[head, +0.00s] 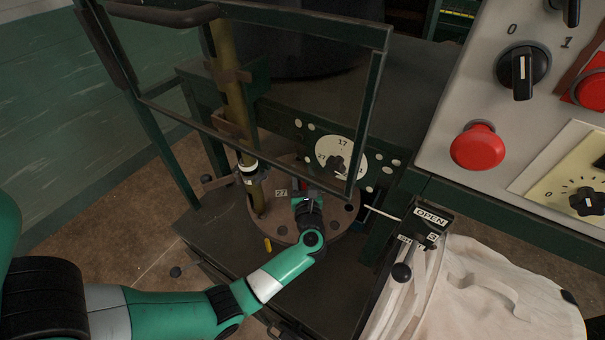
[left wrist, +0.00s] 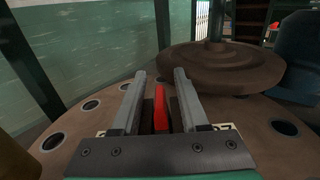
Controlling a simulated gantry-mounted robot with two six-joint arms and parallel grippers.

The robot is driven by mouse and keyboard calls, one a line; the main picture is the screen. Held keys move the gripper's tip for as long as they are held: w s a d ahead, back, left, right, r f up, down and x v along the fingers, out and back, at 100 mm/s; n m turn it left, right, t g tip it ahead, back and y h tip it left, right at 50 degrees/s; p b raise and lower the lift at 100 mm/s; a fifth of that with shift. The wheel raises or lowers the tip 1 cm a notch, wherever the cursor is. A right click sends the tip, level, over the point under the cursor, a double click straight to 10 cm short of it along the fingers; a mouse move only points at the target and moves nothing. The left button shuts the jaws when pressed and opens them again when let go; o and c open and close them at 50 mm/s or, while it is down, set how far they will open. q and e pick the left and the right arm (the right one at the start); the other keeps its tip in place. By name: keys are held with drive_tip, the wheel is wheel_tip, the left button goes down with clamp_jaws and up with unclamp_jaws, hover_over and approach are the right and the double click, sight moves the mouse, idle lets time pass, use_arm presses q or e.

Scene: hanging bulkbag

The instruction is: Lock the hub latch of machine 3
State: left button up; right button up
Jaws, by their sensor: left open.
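A round brown plate (head: 342,216) with holes around its rim lies low in the machine, behind the open framed panel. My left gripper (head: 308,196) is over this plate, close to a small "27" label. In the left wrist view my left gripper (left wrist: 165,76) is open, its two grey fingers apart. A narrow red piece (left wrist: 160,108) stands between the fingers, with gaps visible; it may be the latch handle, but I cannot tell for sure. A thick brown disc (left wrist: 222,66) with a central post sits just beyond the fingertips. My right gripper is out of view.
A framed clear panel (head: 376,110) stands in front of the machine. A white numbered dial (head: 352,156) is behind it. A black "OPEN" sign (head: 431,216) and a white bag (head: 480,300) are at right. A control panel with a red button (head: 477,147) fills the upper right.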

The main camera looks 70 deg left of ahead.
use_arm(q)
drive_tip(key=shift+c, duration=0.3)
clamp_jaws()
